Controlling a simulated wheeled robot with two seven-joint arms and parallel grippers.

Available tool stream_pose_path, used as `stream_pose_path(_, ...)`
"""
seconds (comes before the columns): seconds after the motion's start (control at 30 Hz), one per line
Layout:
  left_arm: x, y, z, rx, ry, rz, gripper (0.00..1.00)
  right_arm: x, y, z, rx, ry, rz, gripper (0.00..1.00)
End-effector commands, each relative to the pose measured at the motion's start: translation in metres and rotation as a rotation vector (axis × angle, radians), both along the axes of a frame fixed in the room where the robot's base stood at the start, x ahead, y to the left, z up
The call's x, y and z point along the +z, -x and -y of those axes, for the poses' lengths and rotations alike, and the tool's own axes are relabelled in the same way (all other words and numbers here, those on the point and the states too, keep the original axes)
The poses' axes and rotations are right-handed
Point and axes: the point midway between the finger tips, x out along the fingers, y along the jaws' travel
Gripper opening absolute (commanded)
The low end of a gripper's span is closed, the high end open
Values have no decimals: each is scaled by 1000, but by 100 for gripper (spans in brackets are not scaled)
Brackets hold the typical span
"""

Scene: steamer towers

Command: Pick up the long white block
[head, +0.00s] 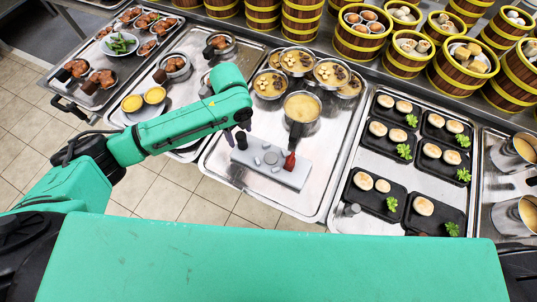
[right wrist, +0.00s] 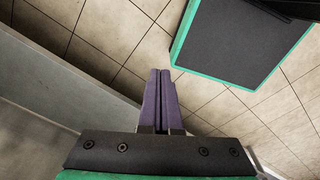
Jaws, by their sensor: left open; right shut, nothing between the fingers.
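The long white block (head: 262,171) lies on the metal tray in the middle of the head view, near its front edge. In the right wrist view my right gripper (right wrist: 162,73) is shut and empty over the tiled floor.
Pots of soup (head: 302,107) stand behind the block. Black plates with buns and greens (head: 388,137) lie to the right. Striped steamers (head: 360,43) line the back. A grey counter side (right wrist: 60,75) is left of my right gripper.

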Motion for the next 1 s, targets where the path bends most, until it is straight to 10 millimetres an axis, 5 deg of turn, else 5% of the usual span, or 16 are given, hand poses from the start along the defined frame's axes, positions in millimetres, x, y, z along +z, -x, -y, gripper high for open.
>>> stream_pose_path(0.2,-35,0,-1,-1,-1,-2,74,14,-19,-1,1,-3,31,0)
stream_pose_path(0.4,-38,-1,-1,-1,1,1,74,12,-15,-1,0,-2,24,0)
stream_pose_path(0.47,-38,-1,-1,0,1,1,55,12,-13,-1,0,-2,22,0)
stream_pose_path(0.6,-38,-1,-1,0,1,1,2,12,-12,-1,0,-2,20,0)
stream_pose_path(1.0,-34,-1,0,0,2,1,0,11,-11,-4,-2,-5,18,0)
